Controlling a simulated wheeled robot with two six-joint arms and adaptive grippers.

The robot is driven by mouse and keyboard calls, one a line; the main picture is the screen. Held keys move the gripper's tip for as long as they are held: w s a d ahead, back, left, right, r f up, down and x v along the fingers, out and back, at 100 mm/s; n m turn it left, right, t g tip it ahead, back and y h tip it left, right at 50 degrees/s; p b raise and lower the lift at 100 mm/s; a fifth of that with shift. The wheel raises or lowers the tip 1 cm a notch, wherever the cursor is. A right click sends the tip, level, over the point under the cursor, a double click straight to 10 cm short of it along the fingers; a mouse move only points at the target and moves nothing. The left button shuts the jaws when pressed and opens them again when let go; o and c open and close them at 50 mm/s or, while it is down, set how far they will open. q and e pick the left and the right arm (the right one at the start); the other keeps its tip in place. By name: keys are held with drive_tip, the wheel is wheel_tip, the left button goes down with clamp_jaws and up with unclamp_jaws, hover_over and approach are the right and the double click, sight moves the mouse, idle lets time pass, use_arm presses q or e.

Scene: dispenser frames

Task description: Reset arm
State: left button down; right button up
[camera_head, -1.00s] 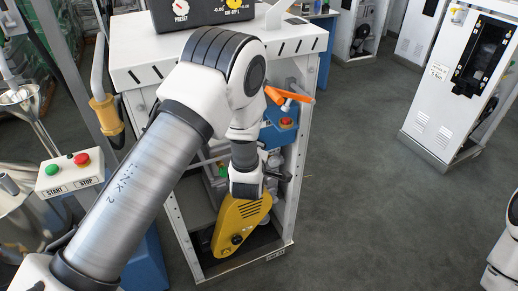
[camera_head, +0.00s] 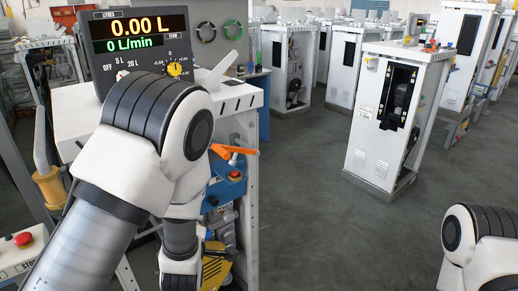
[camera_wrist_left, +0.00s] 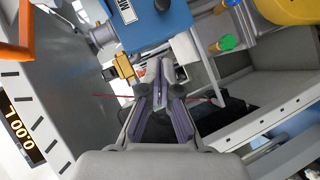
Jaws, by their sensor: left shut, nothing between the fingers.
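My left arm (camera_head: 95,235) reaches in from the lower left of the head view, across the front of the near dispenser frame (camera_head: 251,215). Its wrist points down into the frame's open side, and the fingers are hidden there. In the left wrist view, my left gripper (camera_wrist_left: 161,70) is shut with its fingers together and empty, inside the frame below a blue unit (camera_wrist_left: 150,20). My right arm (camera_head: 480,245) shows only in part at the lower right of the head view. Its gripper is out of view.
A display (camera_head: 143,38) reading 0.00 L stands on the frame. An orange lever (camera_head: 222,151) sticks out at its side. A yellow cover (camera_head: 214,268) is partly hidden low in the frame. A white cabinet (camera_head: 376,170) stands to the right, with open grey floor (camera_head: 320,220) between.

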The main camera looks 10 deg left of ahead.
use_arm(q)
drive_tip(key=s+a+f+m+g+h, duration=0.1)
drive_tip(key=s+f+g, duration=0.2)
drive_tip(key=s+f, duration=0.45)
drive_tip(key=s+a+f+m+g, duration=0.1)
drive_tip(key=s+f+g, duration=0.3)
drive_tip(key=f, duration=0.7)
drive_tip(key=s+d+f+m+g+h, duration=0.1)
drive_tip(key=s+f+m+g, duration=0.1)
drive_tip(key=s+m, duration=0.3)
drive_tip(key=s+d+f+m+g+h, duration=0.1)
drive_tip(key=s+f+m+g, duration=0.1)
drive_tip(key=s+m, duration=0.3)
drive_tip(key=s+d+f+m+g+h+p, duration=0.1)
drive_tip(key=s+f+m+g, duration=0.1)
drive_tip(key=s+m, duration=0.3)
drive_tip(key=s+f, duration=0.1)
drive_tip(key=s, duration=0.3)
drive_tip(key=shift+s+d+f+g, duration=0.15)
drive_tip(key=shift+f+g, duration=0.15)
